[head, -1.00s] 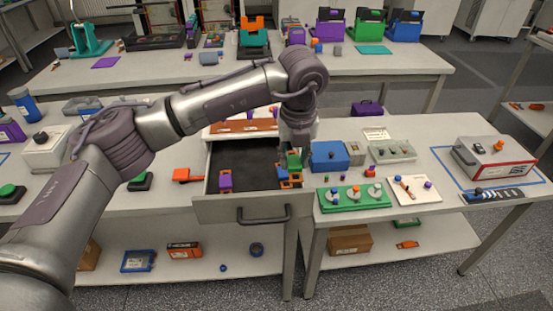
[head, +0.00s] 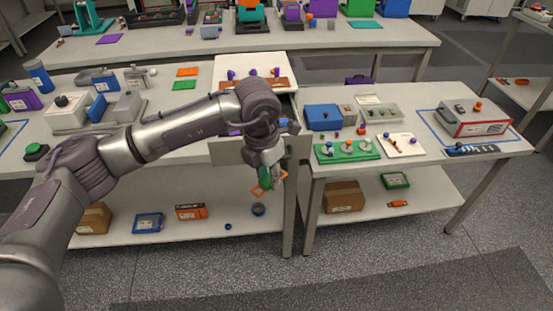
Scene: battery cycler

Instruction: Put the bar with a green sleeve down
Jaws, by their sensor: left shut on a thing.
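My left gripper (head: 266,176) is shut on the bar with a green sleeve (head: 264,179). Only a small green part shows between the fingers, with orange parts beside it. I cannot tell whether the orange belongs to the bar or the gripper. In the picture the gripper overlaps the drawer front (head: 231,153) and the space below it, apart from the tabletops. My arm hides most of the drawer's inside. My right gripper is out of view.
A white board with purple knobs (head: 252,70) stands behind the drawer. Right of it are a blue box (head: 324,117), a green board (head: 347,150) and a red-and-white device (head: 475,118). The lower shelf (head: 180,234) holds several boxes. Bare tabletop shows at left, near the drawer.

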